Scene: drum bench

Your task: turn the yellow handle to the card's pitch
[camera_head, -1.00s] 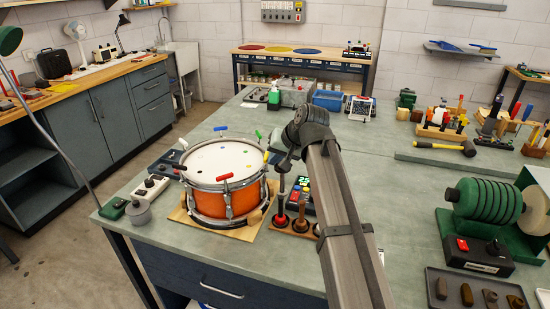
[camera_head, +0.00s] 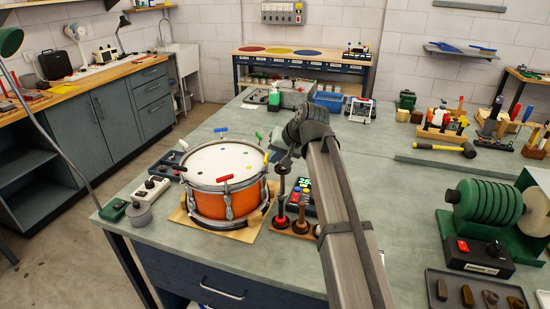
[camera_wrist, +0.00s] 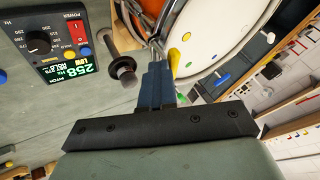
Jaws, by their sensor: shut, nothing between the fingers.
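The yellow handle (camera_head: 267,157) stands at the right rim of the orange drum (camera_head: 211,203), partly hidden near my wrist. In the wrist view a yellow handle (camera_wrist: 187,37) shows at the edge of the white drumhead (camera_wrist: 215,30), close beyond my fingertips. My gripper (camera_wrist: 158,66) is shut with nothing held; in the head view my wrist hides most of it, just right of the drum. Contact with the handle cannot be made out. A pitch meter (camera_wrist: 62,42) reads 258 Hz and LOW. I cannot identify the card for certain.
Red (camera_head: 225,177), green (camera_head: 258,135) and blue (camera_head: 220,129) handles stand around the drum rim.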

